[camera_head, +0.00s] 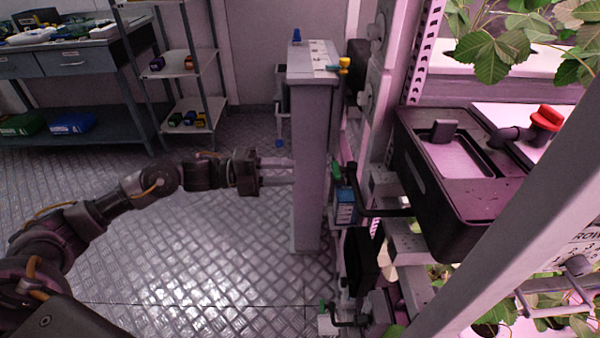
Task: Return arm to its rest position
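My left arm (135,188) comes in from the left and reaches out over the metal floor toward the middle of the view. My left gripper (280,172) points right. Its two pale fingers are apart with nothing seen between them, and their tips appear at the left edge of a tall grey pillar (308,150). I cannot tell whether they touch it. My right gripper is not in view.
A black tank (450,220) and a slanted pale beam (520,225) crowd the right side, with plants (495,50) above. A shelf rack (186,65) and a workbench (90,62) stand at the back left. The patterned floor (220,270) is clear.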

